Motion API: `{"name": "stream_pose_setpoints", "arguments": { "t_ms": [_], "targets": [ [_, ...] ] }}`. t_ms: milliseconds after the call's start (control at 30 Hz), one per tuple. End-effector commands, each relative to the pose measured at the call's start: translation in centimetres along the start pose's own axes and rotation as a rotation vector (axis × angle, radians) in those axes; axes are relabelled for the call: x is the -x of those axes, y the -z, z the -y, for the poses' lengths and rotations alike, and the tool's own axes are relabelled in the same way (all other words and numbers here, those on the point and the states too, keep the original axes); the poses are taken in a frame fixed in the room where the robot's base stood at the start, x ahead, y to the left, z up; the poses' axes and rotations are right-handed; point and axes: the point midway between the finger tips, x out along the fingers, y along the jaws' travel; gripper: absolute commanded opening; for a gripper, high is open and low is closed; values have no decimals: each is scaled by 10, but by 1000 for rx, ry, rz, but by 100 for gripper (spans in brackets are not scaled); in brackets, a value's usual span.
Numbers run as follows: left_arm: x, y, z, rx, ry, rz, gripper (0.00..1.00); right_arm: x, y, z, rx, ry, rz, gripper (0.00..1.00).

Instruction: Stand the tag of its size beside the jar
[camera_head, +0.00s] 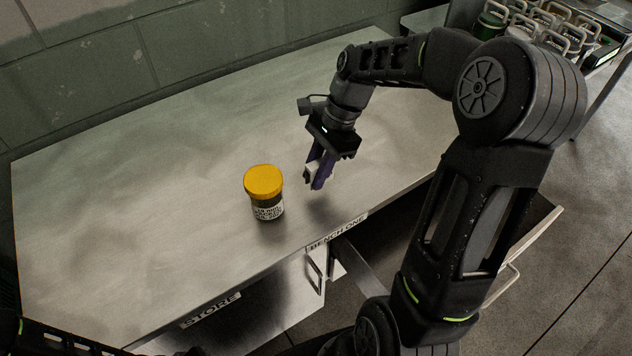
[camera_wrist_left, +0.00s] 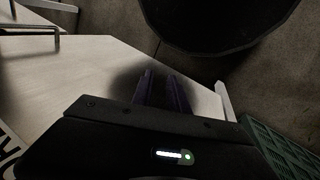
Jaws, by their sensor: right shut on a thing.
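The jar (camera_head: 267,206) stands upright on the steel bench, with a yellow lid, a dark body and a white printed label too small to read. My right gripper (camera_head: 319,176) is just to the right of the jar, above the bench and apart from the jar. It is shut on a small pale tag (camera_head: 311,171), mostly hidden by the dark purple fingers; its marking cannot be read. My left gripper (camera_wrist_left: 161,88) shows in the left wrist view, with its two fingers apart and nothing seen between them.
The steel bench (camera_head: 130,190) is clear left of and behind the jar. Labels reading STORE (camera_head: 211,310) and BENCH ONE (camera_head: 338,231) are on its front edge. An open drawer (camera_head: 520,245) juts out at the right front. Several handled containers (camera_head: 540,27) stand at the back right.

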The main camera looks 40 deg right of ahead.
Motion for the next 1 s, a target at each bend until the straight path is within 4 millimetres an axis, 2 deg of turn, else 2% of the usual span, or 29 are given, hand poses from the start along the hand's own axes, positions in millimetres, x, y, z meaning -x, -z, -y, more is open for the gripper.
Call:
{"name": "stream_pose_setpoints", "arguments": {
  "t_ms": [267, 567, 967, 1000],
  "targets": [
    [0, 0, 0, 0, 0, 0, 20, -1, 1, 0, 0, 0, 0, 0],
    [2, 0, -1, 0, 0, 0, 20, -33, 14, 0, -1, -1, 1, 0],
    [0, 0, 0, 0, 0, 0, 20, -38, 16, 0, 0, 1, 0, 0],
    [1, 0, 0, 0, 0, 0, 20, -37, 16, 0, 1, 1, 0, 24]
  ]
}}
